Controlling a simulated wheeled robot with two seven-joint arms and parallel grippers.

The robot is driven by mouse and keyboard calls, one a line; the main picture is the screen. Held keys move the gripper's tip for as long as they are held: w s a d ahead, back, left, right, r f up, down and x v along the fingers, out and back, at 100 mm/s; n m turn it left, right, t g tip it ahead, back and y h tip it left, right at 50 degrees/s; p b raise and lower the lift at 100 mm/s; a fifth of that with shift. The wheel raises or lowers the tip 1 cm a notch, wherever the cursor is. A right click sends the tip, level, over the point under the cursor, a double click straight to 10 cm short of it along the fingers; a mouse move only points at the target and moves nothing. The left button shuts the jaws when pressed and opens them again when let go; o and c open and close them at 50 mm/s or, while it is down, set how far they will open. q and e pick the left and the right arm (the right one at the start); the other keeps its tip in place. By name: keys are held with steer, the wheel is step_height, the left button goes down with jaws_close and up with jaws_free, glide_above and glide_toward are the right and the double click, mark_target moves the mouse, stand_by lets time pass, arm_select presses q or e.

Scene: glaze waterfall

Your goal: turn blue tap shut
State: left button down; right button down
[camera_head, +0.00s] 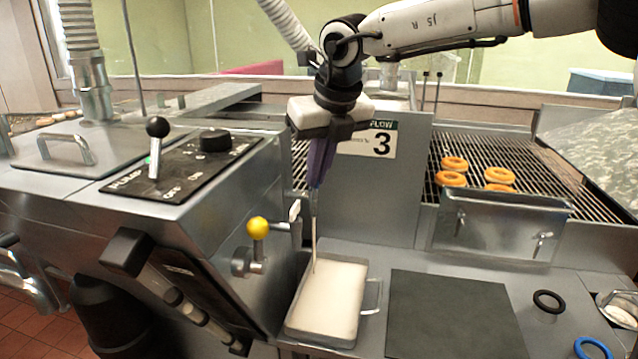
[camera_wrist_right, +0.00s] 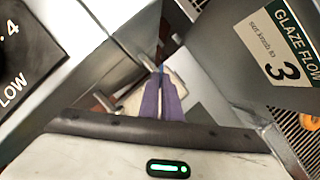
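My right gripper (camera_head: 316,182) points down above the glaze tray, its purple fingers close together. The wrist view shows the same fingers (camera_wrist_right: 161,78) side by side, with a small blue bit (camera_wrist_right: 160,69) at their tips. I cannot tell whether this is the blue tap or whether they touch it; the fingers hide most of that spot. A thin pale stream (camera_head: 315,235) runs down below the fingers into a metal tray (camera_head: 375,295) of cream glaze. A yellow-knobbed tap (camera_head: 257,228) sits on the machine's side, left of the fingers. My left gripper is not in view.
A control panel (camera_head: 185,165) with a black-knobbed lever stands at left. A "3" sign (camera_head: 380,140) is on the metal wall behind. A dark mat (camera_head: 450,315) lies right of the tray. Rings (camera_head: 455,163) lie on a rack; a blue ring (camera_head: 593,348) is at front right.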

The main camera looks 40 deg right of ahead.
arm_select(q)
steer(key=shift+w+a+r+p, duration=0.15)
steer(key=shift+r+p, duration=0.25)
steer(key=shift+p, duration=0.35)
arm_select(e)
steer(key=m+h, duration=0.1)
steer(key=m, duration=0.1)
steer(key=m+g+h, duration=0.1)
steer(key=m, duration=0.2)
steer(key=a+m, duration=0.1)
steer(key=m, duration=0.2)
steer(key=shift+w+g+h, duration=0.25)
steer(key=shift+g+h, duration=0.15)
steer(key=c, duration=2)
jaws_free()
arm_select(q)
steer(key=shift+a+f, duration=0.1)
arm_select(e)
steer(key=shift+r, duration=0.1)
